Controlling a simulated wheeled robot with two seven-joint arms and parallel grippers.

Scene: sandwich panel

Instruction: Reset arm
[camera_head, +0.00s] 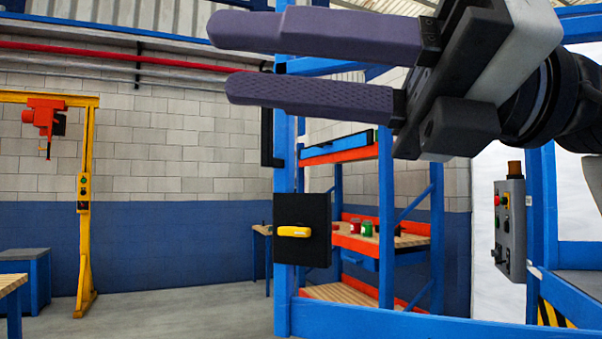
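My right gripper (228,62) is large in the upper part of the head view, its arm coming in from the right edge. Its two long dark purple fingers point left and stand apart, with nothing between them. It is in front of a blue frame and appears clear of it. My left gripper is not in view.
A black panel with a yellow handle (294,231) is on the blue frame (285,180). A grey control box (510,228) hangs at the right. Behind are an orange and blue shelf (350,243) and a yellow crane post (86,210). Open floor (190,312) lies at the left.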

